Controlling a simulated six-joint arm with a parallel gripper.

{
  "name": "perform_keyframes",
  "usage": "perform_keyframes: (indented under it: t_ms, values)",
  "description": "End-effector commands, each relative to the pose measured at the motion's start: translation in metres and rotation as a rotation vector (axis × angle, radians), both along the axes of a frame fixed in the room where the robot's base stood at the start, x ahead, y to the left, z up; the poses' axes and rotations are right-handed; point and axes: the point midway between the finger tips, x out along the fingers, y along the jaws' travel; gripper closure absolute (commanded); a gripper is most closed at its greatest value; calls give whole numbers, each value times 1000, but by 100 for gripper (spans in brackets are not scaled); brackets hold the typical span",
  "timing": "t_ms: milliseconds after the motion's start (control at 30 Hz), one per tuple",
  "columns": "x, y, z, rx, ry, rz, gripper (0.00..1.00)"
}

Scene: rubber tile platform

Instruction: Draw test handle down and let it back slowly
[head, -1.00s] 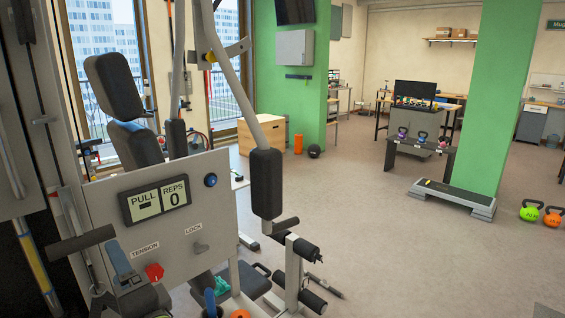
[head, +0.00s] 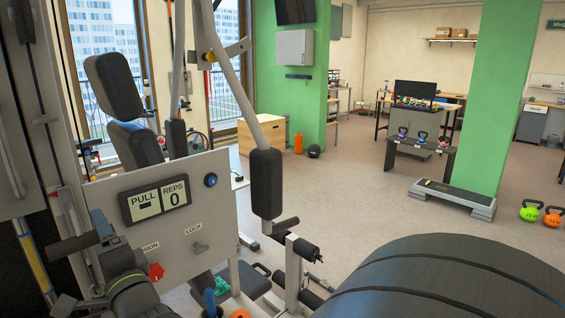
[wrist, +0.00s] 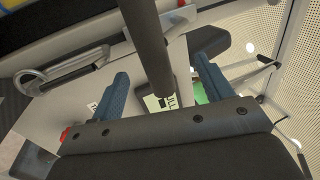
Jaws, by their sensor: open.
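The test handle (head: 68,246) is a dark padded bar in front of the grey machine panel at lower left. My gripper (head: 103,232) is at its right part, with one blue finger showing above the bar and the other hidden. In the wrist view the handle (wrist: 147,40) runs between the two blue fingers of my gripper (wrist: 160,69), with gaps on both sides. The jaws are open around it, not closed on it. The panel display (head: 156,200) reads PULL with a dash and REPS 0.
A padded machine arm (head: 266,185) hangs to the right. My own dark arm link covers the lower right. Open floor lies beyond.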

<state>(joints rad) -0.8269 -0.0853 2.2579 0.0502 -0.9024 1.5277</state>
Motion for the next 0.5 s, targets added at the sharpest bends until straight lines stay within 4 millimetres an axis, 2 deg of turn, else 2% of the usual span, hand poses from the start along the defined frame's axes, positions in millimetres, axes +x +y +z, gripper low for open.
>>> perform_keyframes:
  t_ms: [33, 400, 500]
  values:
    - [0, 0, 0, 0, 0, 0, 29]
    - [0, 0, 0, 0, 0, 0, 100]
    - [0, 0, 0, 0, 0, 0, 100]
